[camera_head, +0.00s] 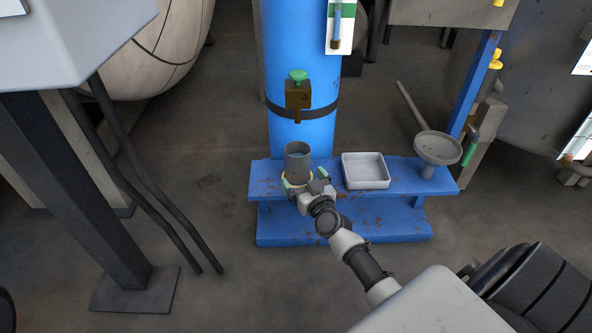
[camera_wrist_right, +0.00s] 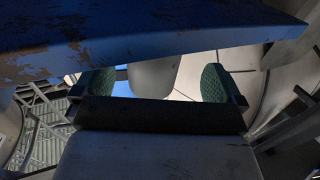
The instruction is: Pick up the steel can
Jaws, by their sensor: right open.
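The steel can (camera_head: 298,161) is a grey, open-topped cylinder. It stands upright on the left part of the blue bench (camera_head: 330,178), below a brass tap with a green knob (camera_head: 297,92). My right gripper (camera_head: 304,180) is open at the near side of the can, low down near its base. In the right wrist view, the green pads of my right gripper (camera_wrist_right: 157,83) are spread apart. A grey rounded surface, which looks like the can (camera_wrist_right: 153,76), shows between them with gaps on both sides. The can's far side is hidden. My left gripper is not in view.
A white tray (camera_head: 366,185) sits on the bench right of the can. A grey funnel-like bowl (camera_head: 437,147) stands at the bench's right end. A blue column (camera_head: 312,135) rises behind the can. Dark pipes and a post stand at the left, with open floor between.

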